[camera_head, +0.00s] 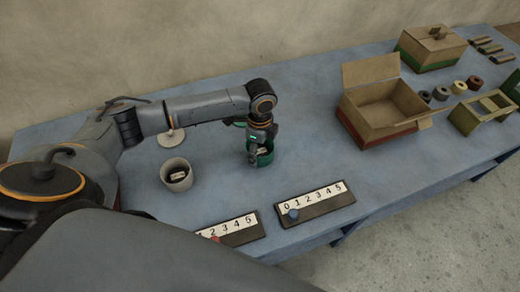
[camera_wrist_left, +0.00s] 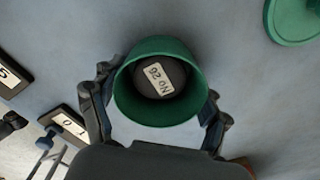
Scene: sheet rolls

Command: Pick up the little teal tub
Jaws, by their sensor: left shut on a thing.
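The little teal tub (camera_head: 266,158) is on the blue table near the middle in the head view. In the left wrist view the teal tub (camera_wrist_left: 190,112) is seen from above, with a dark round thing labelled "No 26" (camera_wrist_left: 160,78) inside it. My left gripper (camera_head: 257,158) points down at the tub. In the left wrist view its fingers (camera_wrist_left: 158,112) are on either side of the tub and shut on it. I cannot tell whether the tub is clear of the table. My right gripper is not in view.
A white tub (camera_head: 176,175) stands to the left. Two number boards (camera_head: 316,202) lie in front. A green disc (camera_wrist_left: 293,18) lies near the tub.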

